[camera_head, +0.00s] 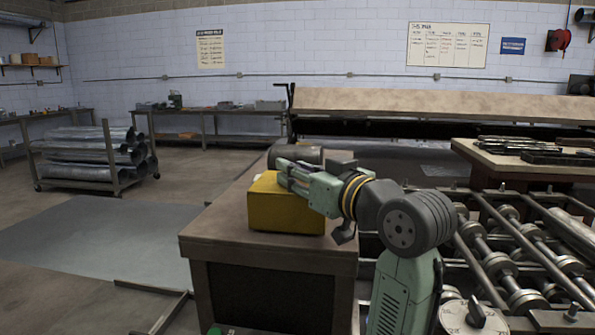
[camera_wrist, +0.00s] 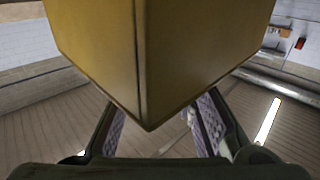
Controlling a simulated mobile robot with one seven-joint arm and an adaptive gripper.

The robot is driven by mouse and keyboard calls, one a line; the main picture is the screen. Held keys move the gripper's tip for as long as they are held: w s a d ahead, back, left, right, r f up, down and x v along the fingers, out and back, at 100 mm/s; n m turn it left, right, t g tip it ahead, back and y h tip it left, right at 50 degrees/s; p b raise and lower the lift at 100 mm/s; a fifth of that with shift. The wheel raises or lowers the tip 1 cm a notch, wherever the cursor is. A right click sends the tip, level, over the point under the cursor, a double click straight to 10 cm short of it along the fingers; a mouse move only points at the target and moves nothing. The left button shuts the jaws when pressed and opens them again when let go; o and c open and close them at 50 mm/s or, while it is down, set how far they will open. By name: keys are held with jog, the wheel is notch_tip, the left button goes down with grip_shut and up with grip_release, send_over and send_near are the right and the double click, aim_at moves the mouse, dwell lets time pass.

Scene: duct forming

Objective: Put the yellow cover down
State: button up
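The yellow cover (camera_head: 285,212) is a box-shaped piece with flat sides. In the head view it is upright over the near end of the brown bench top; I cannot tell whether its bottom edge touches the bench. My gripper (camera_head: 288,175) is at the cover's upper right side. In the wrist view, the cover (camera_wrist: 145,60) fills the top middle with one corner edge facing the camera. The two fingers of my gripper (camera_wrist: 160,122) stand apart there, with their tips hidden behind the cover. I cannot see whether they clamp it.
The brown bench (camera_head: 215,238) has bare top left of the cover. A dark cylindrical object (camera_head: 295,154) is behind the cover. A roller conveyor (camera_head: 510,265) stands at right, beside a table of tools (camera_head: 530,160). A cart of metal ducts (camera_head: 95,155) is at left.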

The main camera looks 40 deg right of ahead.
jog(key=o, duration=0.4)
jog(key=shift+c, duration=0.2)
jog(key=shift+r, duration=0.25)
jog(key=s+a+b, duration=0.1)
jog(key=s+b, duration=0.2)
jog(key=s, duration=0.9)
jog(key=shift+f, duration=0.1)
